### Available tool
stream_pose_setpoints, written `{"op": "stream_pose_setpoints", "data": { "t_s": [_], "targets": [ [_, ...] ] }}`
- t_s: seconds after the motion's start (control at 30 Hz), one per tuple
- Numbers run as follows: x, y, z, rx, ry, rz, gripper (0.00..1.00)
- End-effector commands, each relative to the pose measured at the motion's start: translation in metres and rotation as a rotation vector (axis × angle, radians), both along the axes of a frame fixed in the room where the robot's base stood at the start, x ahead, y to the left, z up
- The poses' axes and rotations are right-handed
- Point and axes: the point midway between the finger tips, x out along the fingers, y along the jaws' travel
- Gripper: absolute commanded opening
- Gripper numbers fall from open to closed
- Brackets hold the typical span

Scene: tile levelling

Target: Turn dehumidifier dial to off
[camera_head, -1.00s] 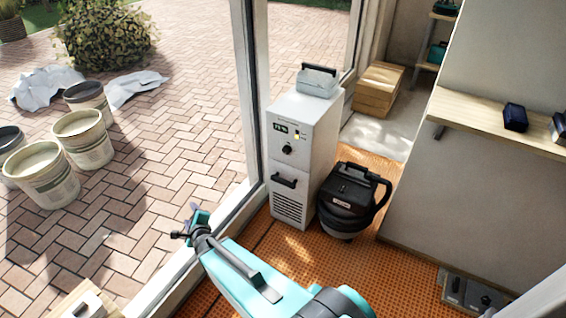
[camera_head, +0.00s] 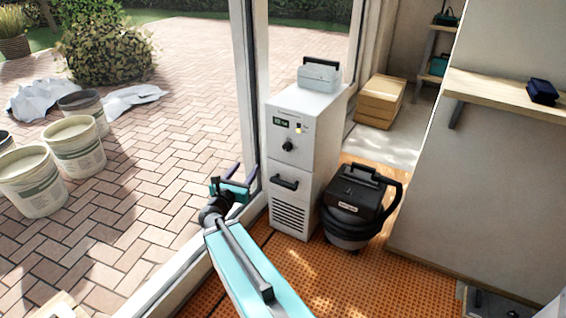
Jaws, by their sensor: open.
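The dehumidifier (camera_head: 303,165) is a tall white cabinet standing on the orange floor matting beside the glass door frame. Its black round dial (camera_head: 288,145) is on the upper front, below a small lit display (camera_head: 281,123) and next to a small yellow light. The dial's pointer setting is too small to read. A dark handle is lower on the front, above a vent grille. My gripper (camera_head: 231,175) is open and empty, left of the dehumidifier and lower than the dial, in front of the door frame. It is apart from the dial.
A black vacuum (camera_head: 357,205) stands close on the dehumidifier's right. A grey case (camera_head: 319,76) sits on top of it. The door frame post (camera_head: 246,85) rises just left of it. Buckets (camera_head: 75,147) stand outside on the paving. A wooden shelf (camera_head: 500,100) is at right.

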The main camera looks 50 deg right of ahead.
Motion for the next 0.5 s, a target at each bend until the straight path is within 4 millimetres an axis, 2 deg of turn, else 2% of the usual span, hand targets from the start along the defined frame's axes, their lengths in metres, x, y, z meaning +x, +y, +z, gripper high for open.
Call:
{"op": "stream_pose_setpoints", "data": {
  "t_s": [0.03, 0.3, 0.5],
  "targets": [
    [-0.005, -0.008, -0.009, 0.007, -0.027, -0.026, 0.48],
    [-0.027, -0.043, -0.016, 0.035, -0.131, -0.131, 0.48],
    [-0.037, -0.059, -0.019, 0.038, -0.171, -0.168, 0.48]
  ]
}}
